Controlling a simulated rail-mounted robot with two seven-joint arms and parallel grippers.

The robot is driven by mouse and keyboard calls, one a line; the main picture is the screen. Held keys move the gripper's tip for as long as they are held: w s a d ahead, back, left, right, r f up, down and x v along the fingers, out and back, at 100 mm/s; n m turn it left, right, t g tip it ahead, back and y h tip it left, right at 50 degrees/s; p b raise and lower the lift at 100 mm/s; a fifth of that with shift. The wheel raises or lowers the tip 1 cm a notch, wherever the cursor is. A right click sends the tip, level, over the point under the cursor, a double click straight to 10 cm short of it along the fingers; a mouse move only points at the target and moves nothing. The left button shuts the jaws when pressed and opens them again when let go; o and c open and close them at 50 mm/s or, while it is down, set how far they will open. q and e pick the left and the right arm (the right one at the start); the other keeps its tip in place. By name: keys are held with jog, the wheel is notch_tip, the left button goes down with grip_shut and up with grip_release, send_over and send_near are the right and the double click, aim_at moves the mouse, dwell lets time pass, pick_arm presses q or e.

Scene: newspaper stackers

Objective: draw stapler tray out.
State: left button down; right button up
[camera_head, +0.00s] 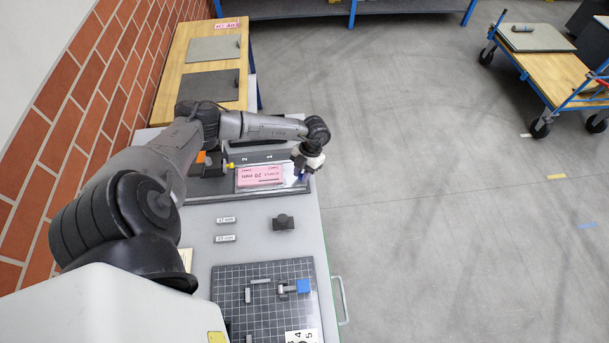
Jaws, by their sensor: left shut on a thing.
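A low dark stapler unit lies across the far part of the grey bench, with the stapler tray (238,188) in it. A pink printed sheet (261,175) lies flat on the tray, with white paper near its right end. My left arm reaches over the bench from the left. My left gripper (303,174) points down at the tray's right end, by the bench's right edge, and is shut on the tray there. The wrist hides most of the fingers and the exact grip point. A small blue part shows beside the fingers. My right gripper is out of view.
A small dark block (283,222) stands between. A wooden table (212,30) is behind, a brick wall left. Open floor lies right, with a cart (553,78) beyond.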

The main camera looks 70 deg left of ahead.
pick_arm(q)
jog(key=shift+w, duration=0.1)
dwell(0.3)
jog(key=c, duration=1.4)
grip_release()
jog(key=o, duration=0.3)
jog(key=shift+w+d, duration=0.1)
jog(key=shift+w, duration=0.15)
jog(key=shift+o, duration=0.8)
jog(key=shift+s, duration=0.15)
jog(key=shift+r, duration=0.1)
jog(key=b+v, duration=0.1)
jog(key=v, duration=1.2)
jog(key=shift+r, duration=0.3)
